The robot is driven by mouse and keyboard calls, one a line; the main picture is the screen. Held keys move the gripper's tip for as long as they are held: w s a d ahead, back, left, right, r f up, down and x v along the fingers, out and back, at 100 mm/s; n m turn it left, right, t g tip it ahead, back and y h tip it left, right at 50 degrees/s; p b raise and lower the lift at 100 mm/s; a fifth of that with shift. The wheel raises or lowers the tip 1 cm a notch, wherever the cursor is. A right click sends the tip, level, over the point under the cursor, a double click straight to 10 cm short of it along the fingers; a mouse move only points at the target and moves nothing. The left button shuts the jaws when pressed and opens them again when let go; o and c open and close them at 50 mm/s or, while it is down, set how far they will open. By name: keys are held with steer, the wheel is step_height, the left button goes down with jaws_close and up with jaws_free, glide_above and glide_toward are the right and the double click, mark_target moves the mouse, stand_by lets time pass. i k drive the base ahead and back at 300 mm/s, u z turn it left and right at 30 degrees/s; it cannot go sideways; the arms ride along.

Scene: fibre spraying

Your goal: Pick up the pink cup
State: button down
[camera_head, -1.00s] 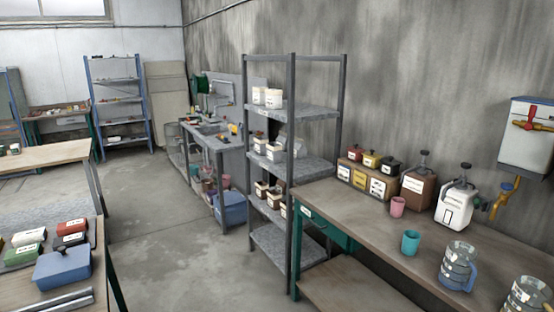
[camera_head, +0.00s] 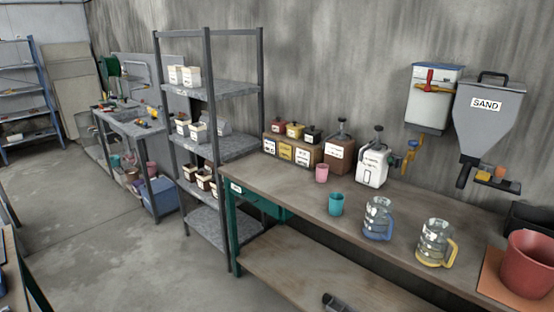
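The pink cup (camera_head: 322,173) stands upright on the wooden workbench (camera_head: 285,190), in front of the brown dispenser box and left of the white container. A teal cup (camera_head: 336,204) stands nearer the bench's front edge, just below it in the picture. Nothing covers the pink cup. A dark piece (camera_head: 338,303) shows at the bottom edge; I cannot tell what it is. My gripper is not recognisable in the view.
Clear jugs with a blue handle (camera_head: 377,218) and a yellow handle (camera_head: 436,243) stand right of the cups. A red bucket (camera_head: 527,265) is at far right. A grey shelf rack (camera_head: 209,130) stands left of the bench. Open floor (camera_head: 130,245) lies at left.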

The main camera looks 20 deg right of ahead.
mark_target(322, 173)
steer(key=u, duration=0.55)
steer(key=i, duration=0.7)
steer(key=u, duration=0.45)
steer(key=i, duration=1.5)
steer(key=z, duration=0.7)
steer(key=i, duration=0.5)
steer(key=z, duration=0.05)
